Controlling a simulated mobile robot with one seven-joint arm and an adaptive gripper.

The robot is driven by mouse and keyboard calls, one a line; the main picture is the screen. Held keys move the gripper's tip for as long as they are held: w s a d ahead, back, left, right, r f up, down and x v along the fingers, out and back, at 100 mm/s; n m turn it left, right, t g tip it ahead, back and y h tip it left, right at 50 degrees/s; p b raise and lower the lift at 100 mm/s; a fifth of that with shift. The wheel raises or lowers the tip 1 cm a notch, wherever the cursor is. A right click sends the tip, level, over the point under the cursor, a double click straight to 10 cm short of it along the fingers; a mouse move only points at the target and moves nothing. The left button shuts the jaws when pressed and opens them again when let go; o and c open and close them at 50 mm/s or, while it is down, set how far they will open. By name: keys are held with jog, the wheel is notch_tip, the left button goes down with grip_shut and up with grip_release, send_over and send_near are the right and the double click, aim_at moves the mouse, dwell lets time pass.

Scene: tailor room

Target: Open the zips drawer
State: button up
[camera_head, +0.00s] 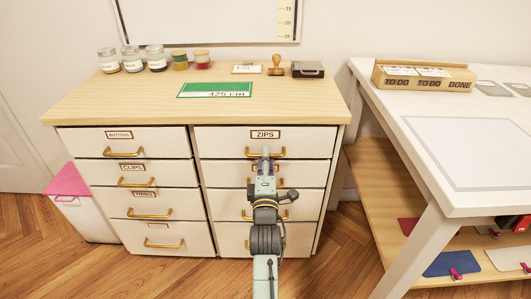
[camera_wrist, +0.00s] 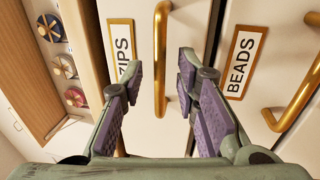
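The zips drawer (camera_head: 218,143) is the top right drawer of a white cabinet; its white front carries a ZIPS label (camera_head: 265,134) and a brass handle (camera_head: 280,153). In the wrist view the label (camera_wrist: 121,45) is partly behind a finger. My gripper (camera_head: 265,155) is at this handle. In the wrist view my gripper (camera_wrist: 159,72) is open, its fingers on either side of the brass handle (camera_wrist: 161,50), with gaps visible. Coloured rolls (camera_wrist: 65,67) show beyond the front's upper edge, so the drawer appears partly open; the head view does not show this clearly.
Below is the beads drawer, with its label (camera_wrist: 239,64) and handle (camera_wrist: 295,95). Jars (camera_head: 132,59), a stamp (camera_head: 277,65) and a green card (camera_head: 216,90) lie on the cabinet top. A white table (camera_head: 432,190) stands at right, a pink-lidded bin (camera_head: 67,180) at left.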

jog(key=shift+w+r, duration=0.15)
jog(key=shift+w, duration=0.65)
jog(key=shift+c, duration=0.4)
grip_shut()
